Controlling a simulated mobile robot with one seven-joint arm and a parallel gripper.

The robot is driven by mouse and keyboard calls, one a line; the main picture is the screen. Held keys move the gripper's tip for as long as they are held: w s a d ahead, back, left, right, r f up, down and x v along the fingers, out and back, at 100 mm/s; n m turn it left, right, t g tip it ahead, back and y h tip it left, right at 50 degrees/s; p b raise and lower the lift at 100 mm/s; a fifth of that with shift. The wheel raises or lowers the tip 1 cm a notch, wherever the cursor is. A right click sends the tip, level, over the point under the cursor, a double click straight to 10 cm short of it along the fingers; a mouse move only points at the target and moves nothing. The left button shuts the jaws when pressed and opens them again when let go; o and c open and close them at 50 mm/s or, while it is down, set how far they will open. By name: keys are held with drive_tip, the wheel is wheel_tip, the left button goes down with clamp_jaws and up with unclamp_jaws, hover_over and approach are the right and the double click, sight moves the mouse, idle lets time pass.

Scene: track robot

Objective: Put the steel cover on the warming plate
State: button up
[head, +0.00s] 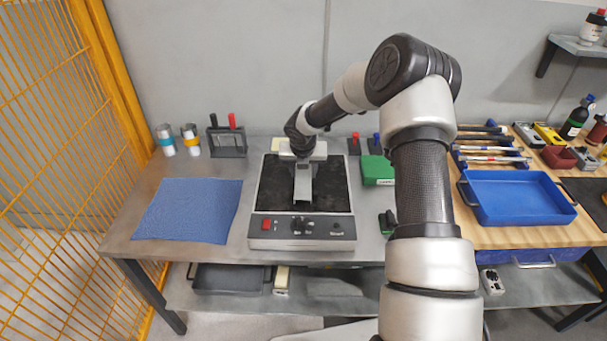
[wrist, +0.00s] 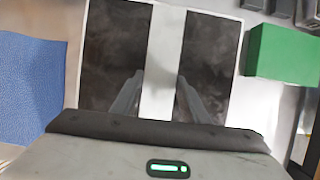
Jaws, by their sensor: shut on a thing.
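The warming plate (head: 335,190) is a black-topped appliance with a grey front control panel, standing in the middle of the bench. My gripper (head: 303,168) is over the middle of it, and its fingers (wrist: 161,76) show in the wrist view. They are shut on a pale grey strip-like piece, which I take for the steel cover (wrist: 165,45). In the head view the cover (head: 303,190) lies lengthwise over the plate's centre, with dark surface on both sides. I cannot tell whether it touches the plate. My gripper hides its back end.
A blue mat (head: 190,210) lies left of the plate. Two cans (head: 178,140) and a dark rack (head: 227,140) stand behind the mat. A green box (head: 377,171) sits close to the plate's right. A blue tray (head: 515,200) is farther right. Yellow fencing (head: 60,150) bounds the left.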

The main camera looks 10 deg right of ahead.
drive_tip(key=shift+f, duration=0.35)
drive_tip(key=shift+f, duration=0.1)
drive_tip(key=o, duration=1.2)
drive_tip(key=shift+c, duration=0.2)
drive_tip(key=shift+s+r, duration=0.1)
drive_tip(key=shift+r, duration=0.4)
drive_tip(key=p+v, duration=0.1)
drive_tip(key=v, duration=1)
drive_tip(key=shift+p, duration=0.3)
drive_tip(key=shift+r, duration=0.1)
